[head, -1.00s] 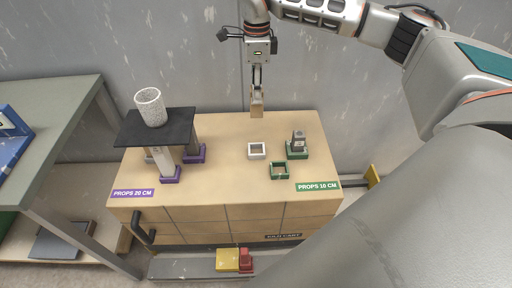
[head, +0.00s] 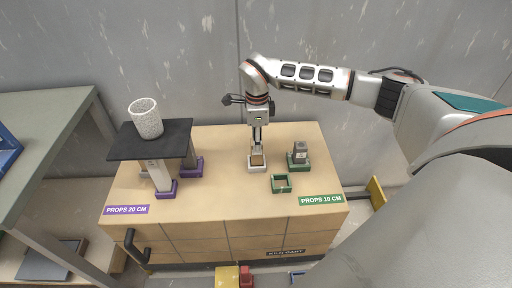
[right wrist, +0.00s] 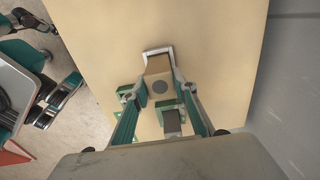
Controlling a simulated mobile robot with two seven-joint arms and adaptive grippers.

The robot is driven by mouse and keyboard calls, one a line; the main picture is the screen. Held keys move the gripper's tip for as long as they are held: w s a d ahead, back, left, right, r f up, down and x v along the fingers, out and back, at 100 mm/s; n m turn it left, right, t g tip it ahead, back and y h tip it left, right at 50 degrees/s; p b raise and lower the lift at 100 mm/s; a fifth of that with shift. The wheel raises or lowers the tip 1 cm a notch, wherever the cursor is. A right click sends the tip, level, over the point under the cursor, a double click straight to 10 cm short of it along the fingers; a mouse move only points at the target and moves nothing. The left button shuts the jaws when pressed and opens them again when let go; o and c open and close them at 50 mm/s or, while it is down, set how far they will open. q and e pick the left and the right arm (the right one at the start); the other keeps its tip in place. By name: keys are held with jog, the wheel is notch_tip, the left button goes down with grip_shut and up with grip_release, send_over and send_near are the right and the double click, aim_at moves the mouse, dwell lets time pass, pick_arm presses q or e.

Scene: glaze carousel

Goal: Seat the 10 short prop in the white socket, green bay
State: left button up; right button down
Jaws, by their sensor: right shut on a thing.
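The tan short prop (head: 257,159) is held upright between the fingers of my right gripper (head: 257,146), which is shut on it. Its lower end is at the white socket (head: 257,169); the head view does not show clearly whether it is inside or just above. In the right wrist view the prop (right wrist: 160,84) shows between the two fingers, with the white socket rim (right wrist: 158,51) beyond its end. The socket stands on the cart top, on the green-labelled side. My left gripper is not in view.
A grey prop (head: 300,152) stands in a green socket (head: 298,167) to the right. An empty green socket (head: 281,191) is in front. At left, a black plate (head: 122,146) on purple-footed props carries a speckled cup (head: 145,120). Bare wood lies behind the sockets.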

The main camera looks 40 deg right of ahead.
notch_tip(320, 180, down, 2)
jog(key=shift+f, duration=0.25)
jog(key=shift+r, duration=0.1)
jog(key=c, duration=1.6)
grip_release()
jog(key=shift+f, duration=0.2)
